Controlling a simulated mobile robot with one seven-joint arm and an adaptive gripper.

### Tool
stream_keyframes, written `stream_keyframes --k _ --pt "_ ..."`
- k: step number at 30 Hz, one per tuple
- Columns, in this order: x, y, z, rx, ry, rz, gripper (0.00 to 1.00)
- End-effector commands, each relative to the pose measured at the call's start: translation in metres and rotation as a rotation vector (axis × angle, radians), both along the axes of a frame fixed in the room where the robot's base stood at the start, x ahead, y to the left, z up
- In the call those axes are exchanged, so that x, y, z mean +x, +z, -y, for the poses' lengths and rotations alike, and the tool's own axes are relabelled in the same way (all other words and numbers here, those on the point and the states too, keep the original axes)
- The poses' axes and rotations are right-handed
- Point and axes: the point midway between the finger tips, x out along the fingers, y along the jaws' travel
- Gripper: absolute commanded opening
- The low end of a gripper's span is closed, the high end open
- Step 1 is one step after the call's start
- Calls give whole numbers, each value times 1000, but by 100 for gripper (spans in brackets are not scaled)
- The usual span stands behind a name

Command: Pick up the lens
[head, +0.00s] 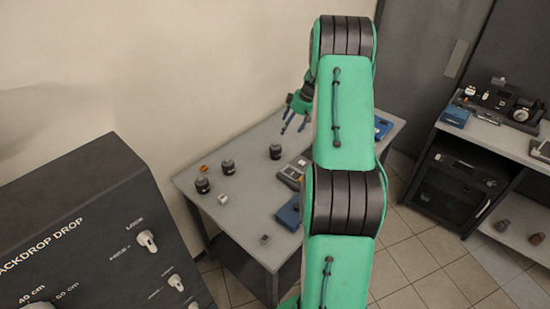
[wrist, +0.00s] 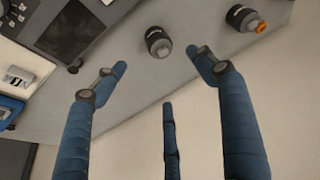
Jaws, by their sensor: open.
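Three dark, lens-like cylinders stand on the grey table in the head view: one at the back (head: 276,151), one in the middle (head: 228,167) and one at the left (head: 202,185). I cannot tell which one the task means. In the wrist view one dark cylinder with a pale band (wrist: 158,41) lies ahead of and between my fingertips, apart from them. Another dark cylinder (wrist: 243,17) is at the upper right. My gripper (head: 294,122) is open and empty above the table's back edge. Its blue fingers also show in the wrist view (wrist: 160,72).
The grey table (head: 243,203) also bears a small orange piece (head: 203,168), a white piece (head: 222,198), a small grey piece (head: 265,240), a dark flat device (head: 292,172) and a blue box (head: 289,212). A wall stands behind. A dark console (head: 80,220) is at the left.

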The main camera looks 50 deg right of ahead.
Motion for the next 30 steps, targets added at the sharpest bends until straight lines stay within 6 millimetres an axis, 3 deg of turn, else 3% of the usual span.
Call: stream_keyframes --k 1,3,12,30 --pt "4 -17 2 0 24 0 71" --pt "10 -28 4 0 60 0 71" --pt "26 -63 10 -3 188 -1 71" --pt "30 -69 11 -1 229 -1 71"
